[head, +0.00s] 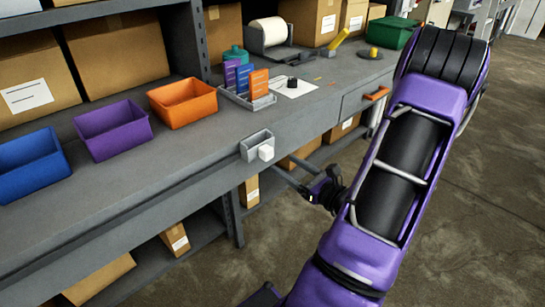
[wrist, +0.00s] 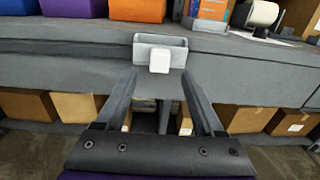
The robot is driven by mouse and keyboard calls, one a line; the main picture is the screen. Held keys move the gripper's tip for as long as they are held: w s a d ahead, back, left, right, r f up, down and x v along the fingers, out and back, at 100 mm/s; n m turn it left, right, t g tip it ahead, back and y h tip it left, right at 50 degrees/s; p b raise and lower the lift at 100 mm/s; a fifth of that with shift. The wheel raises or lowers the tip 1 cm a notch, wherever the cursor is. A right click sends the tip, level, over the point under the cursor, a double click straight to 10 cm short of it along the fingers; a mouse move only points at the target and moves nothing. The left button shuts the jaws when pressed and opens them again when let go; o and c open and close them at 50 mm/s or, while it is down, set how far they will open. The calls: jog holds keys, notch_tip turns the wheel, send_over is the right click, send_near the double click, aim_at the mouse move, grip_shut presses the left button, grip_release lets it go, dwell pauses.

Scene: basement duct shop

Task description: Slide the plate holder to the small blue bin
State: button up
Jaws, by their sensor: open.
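The plate holder (head: 262,102) is a grey rack on the bench top, with upright purple, blue and orange plates in it. It shows partly at the top of the wrist view (wrist: 208,27). The small blue bin (head: 30,167) stands at the left end of the bench, partly cut off by the picture edge; a bit of it shows in the wrist view (wrist: 18,6). My gripper (wrist: 160,76) is open and empty in front of the bench's front edge, apart from the holder.
A purple bin (head: 113,130) and an orange bin (head: 183,102) stand between the holder and the blue bin. A grey box with a white block (head: 257,147) is at the bench's front edge, before my fingers. Bare bench top lies in front of the bins.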

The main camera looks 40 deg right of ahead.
aim_at(270, 154)
jog(key=w, duration=0.6)
jog(key=shift+w+a, duration=0.2)
jog(key=shift+a, duration=0.05)
jog(key=shift+c, duration=0.2)
grip_shut()
dwell(1.0)
